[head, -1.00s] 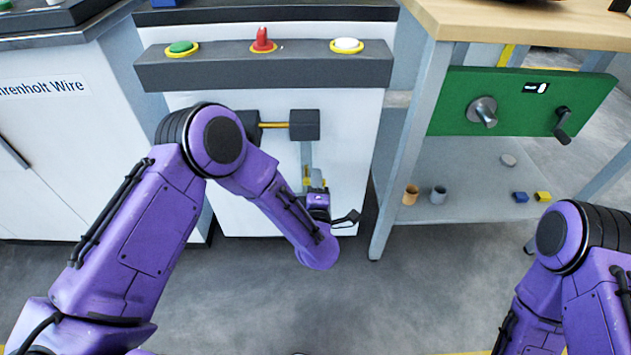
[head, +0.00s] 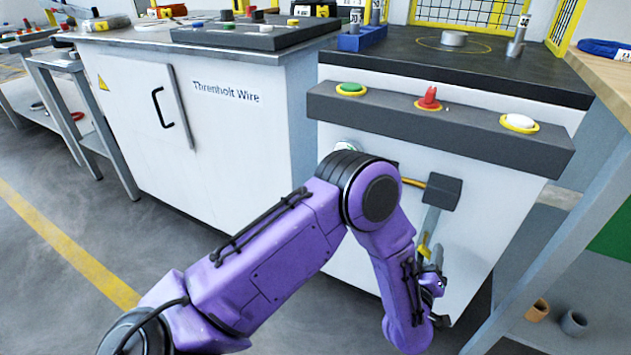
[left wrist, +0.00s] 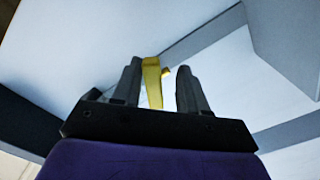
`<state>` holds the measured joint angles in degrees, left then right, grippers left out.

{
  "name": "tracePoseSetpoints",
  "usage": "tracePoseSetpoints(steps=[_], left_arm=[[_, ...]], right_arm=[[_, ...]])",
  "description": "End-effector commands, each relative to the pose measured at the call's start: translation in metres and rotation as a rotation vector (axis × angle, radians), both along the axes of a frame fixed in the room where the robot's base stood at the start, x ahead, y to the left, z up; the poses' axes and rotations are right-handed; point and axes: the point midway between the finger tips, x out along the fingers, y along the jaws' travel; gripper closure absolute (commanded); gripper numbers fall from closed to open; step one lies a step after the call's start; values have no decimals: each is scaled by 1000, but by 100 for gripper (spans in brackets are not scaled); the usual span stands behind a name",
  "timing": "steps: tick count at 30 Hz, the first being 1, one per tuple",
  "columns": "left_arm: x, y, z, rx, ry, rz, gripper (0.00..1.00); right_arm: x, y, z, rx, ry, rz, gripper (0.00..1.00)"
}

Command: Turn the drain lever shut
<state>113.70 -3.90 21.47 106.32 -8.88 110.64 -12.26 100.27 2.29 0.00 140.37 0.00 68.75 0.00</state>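The drain lever (head: 431,220) is a grey bar with a yellow lower part. It hangs down from a dark block (head: 436,192) on the white cabinet front. My left gripper (head: 431,264) is at the lever's lower end, partly hidden by my own arm. In the left wrist view, the two dark fingers of my left gripper (left wrist: 158,90) are apart, with the lever's yellow part (left wrist: 152,82) between them. It lies close to the left finger, with a gap to the right finger. My right gripper is out of view.
Above the lever, a dark panel (head: 400,117) juts out with a green button (head: 351,88), a red knob (head: 429,98) and a white button (head: 519,122). A grey table leg (head: 550,283) stands to the right. Two cups (head: 573,322) sit on the low shelf there.

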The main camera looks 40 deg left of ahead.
Motion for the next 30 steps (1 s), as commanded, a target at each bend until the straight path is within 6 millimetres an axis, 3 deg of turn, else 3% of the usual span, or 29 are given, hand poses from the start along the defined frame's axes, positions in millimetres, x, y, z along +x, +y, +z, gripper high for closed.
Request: tracePoseSetpoints(steps=[11,13,24,26,30], left_arm=[[-4,17,-11,721,207,2,57],[-21,9,-3,739,213,-7,57],[-107,-14,-3,736,211,-6,57],[-109,-6,12,726,245,-18,57],[-118,10,20,698,335,-66,57]], right_arm=[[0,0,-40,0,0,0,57],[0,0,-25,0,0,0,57],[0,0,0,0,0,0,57],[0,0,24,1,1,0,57],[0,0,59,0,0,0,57]])
